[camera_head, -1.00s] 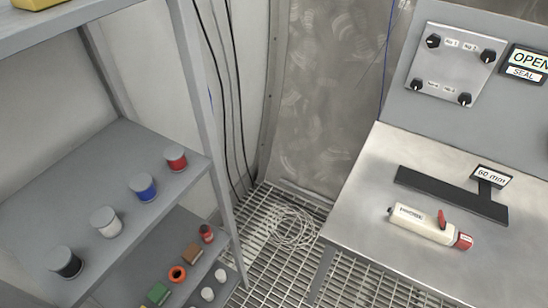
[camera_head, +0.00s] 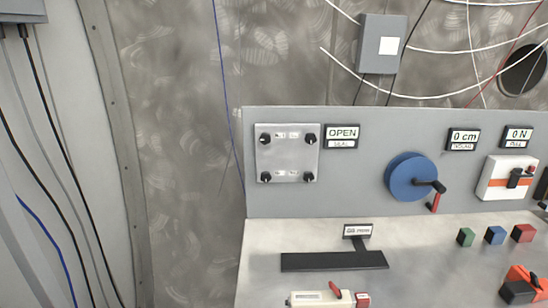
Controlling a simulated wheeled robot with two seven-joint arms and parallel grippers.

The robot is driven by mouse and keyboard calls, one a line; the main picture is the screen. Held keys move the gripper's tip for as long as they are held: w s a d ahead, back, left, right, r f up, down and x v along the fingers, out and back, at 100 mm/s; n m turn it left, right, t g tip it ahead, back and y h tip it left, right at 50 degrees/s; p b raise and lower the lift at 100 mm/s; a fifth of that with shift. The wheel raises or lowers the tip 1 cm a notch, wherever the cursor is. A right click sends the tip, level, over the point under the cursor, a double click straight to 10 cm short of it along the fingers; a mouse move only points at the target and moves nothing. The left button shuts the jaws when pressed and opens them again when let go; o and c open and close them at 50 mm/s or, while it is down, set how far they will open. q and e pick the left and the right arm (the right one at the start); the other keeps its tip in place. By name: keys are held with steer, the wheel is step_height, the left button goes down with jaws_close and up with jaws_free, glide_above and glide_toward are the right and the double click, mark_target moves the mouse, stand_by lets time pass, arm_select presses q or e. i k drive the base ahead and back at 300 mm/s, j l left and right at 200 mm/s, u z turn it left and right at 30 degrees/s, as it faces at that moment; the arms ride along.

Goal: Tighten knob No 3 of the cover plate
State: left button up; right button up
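The cover plate (camera_head: 287,155) is a light grey square plate on the left end of the grey upright panel. It has a black knob at each corner: upper left (camera_head: 265,138), upper right (camera_head: 310,138), lower left (camera_head: 266,177) and lower right (camera_head: 308,177). Small white labels sit between the knobs, too small to read clearly now. A sign (camera_head: 342,136) reading OPEN above SEAL is right of the plate. Neither of my grippers is in view.
The panel (camera_head: 365,195) also carries a blue crank wheel (camera_head: 409,176) and a white box with an orange stripe (camera_head: 497,181). On the bench (camera_head: 262,243) lie a black T-shaped piece (camera_head: 310,262), a white-and-red tool (camera_head: 318,299) and small coloured blocks (camera_head: 494,235).

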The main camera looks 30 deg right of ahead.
mark_target(308, 176)
steer(key=z, duration=1.25)
